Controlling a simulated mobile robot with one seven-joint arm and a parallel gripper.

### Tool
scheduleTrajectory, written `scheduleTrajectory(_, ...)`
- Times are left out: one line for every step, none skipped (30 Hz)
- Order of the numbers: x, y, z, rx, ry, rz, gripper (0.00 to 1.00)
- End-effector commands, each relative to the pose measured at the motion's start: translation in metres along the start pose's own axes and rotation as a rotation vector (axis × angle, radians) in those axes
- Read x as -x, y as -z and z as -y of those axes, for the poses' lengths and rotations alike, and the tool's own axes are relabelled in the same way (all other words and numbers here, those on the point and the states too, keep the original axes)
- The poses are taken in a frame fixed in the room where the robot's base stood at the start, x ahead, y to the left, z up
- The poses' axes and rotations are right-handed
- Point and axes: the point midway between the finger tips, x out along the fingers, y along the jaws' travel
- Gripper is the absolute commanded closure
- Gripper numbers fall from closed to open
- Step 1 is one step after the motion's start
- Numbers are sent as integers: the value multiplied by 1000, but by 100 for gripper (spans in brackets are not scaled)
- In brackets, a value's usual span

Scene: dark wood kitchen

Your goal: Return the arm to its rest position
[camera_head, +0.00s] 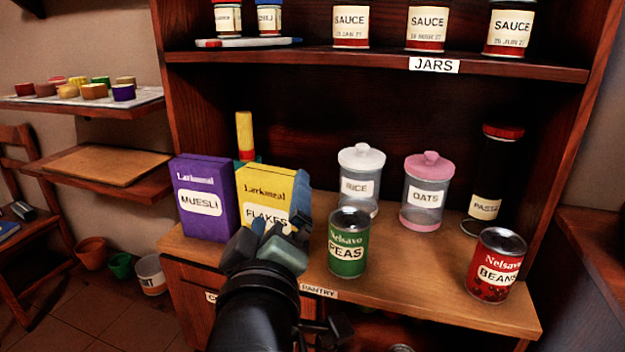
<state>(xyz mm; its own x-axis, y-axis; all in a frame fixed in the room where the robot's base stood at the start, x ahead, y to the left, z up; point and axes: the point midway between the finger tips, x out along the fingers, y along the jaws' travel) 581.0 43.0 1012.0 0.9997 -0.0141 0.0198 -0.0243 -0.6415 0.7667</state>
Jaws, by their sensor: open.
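My gripper (282,223) reaches up from the bottom of the head view, just in front of the yellow flakes box (262,187). Its jaws are open, and its body hides the lower right part of that box. I cannot tell whether it touches the box. The green peas can (348,243) stands upright close to the right of my gripper, with a gap between them. Nothing shows held in the jaws.
The counter (420,290) also bears a purple muesli box (203,200), rice jar (357,178), oats jar (427,192), pasta jar (487,200) and red beans can (495,266). Above hangs the jars shelf (330,60). The counter's front middle is clear.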

Motion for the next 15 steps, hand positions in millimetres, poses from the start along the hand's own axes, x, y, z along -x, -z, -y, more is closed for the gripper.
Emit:
scheduleTrajectory(9, 21, -37, -119, -80, -81, 0)
scheduleTrajectory(16, 32, -56, -192, -119, -131, 0)
scheduleTrajectory(26, 47, -80, -286, -167, -202, 0)
scheduleTrajectory(36, 58, -99, -355, -200, -258, 0)
scheduleTrajectory(47, 68, -117, -423, -230, -317, 0)
scheduleTrajectory(62, 81, -140, -510, -267, -399, 0)
scheduleTrajectory(75, 90, -157, -574, -288, -463, 0)
scheduleTrajectory(90, 99, -173, -636, -308, -530, 0)
scheduleTrajectory(110, 110, -193, -717, -328, -623, 0)
scheduleTrajectory(126, 118, -208, -774, -340, -695, 0)
scheduleTrajectory(143, 124, -222, -829, -348, -768, 0)
scheduleTrajectory(141, 141, -240, -839, -339, -767, 0)
scheduleTrajectory(138, 149, -248, -836, -337, -758, 0)
scheduleTrajectory(137, 155, -255, -835, -336, -755, 0)
scheduleTrajectory(137, 163, -264, -834, -336, -754, 0)
